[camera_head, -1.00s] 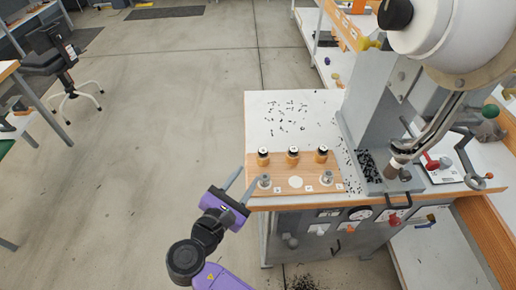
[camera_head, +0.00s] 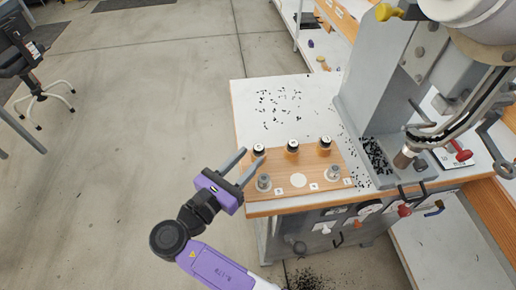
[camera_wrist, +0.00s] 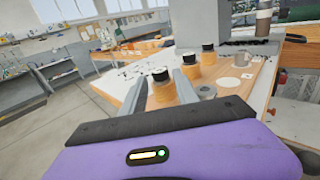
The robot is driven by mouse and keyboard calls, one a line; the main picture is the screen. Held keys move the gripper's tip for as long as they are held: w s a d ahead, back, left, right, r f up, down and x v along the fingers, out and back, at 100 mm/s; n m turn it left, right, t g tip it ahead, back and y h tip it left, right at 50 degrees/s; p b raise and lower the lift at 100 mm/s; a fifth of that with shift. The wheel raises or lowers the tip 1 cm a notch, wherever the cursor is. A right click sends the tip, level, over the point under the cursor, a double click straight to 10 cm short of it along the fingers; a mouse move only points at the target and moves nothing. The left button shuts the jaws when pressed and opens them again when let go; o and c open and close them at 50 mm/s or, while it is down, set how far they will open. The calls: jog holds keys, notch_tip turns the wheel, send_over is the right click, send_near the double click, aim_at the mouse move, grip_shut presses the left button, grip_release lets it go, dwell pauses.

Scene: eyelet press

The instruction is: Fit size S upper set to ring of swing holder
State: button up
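A wooden board (camera_head: 318,160) on the table holds three brass-coloured pieces with black bands and white tops: left (camera_head: 259,150), middle (camera_head: 292,147) and right (camera_head: 325,145). Small labels lie on the board, too small to read, so I cannot tell which piece is size S. My gripper (camera_head: 254,154) is open and empty, its fingertips close to the left piece. In the wrist view that piece (camera_wrist: 162,92) shows between the two fingers, and contact cannot be told. The press (camera_head: 378,85) stands at right; a cylindrical part (camera_head: 404,157) hangs at its lower end. The holder ring is not clearly seen.
Two grey metal pieces stand along the board's front, one left (camera_head: 263,182) and one right (camera_head: 333,173), with a white disc (camera_head: 298,181) between them. Small black bits lie on the white tabletop (camera_head: 252,92). Open floor (camera_head: 140,110) is at left.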

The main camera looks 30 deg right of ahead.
aim_at(256, 152)
jog(key=x, duration=0.5)
jog(key=shift+d, duration=0.1)
jog(key=shift+c, duration=0.3)
grip_shut()
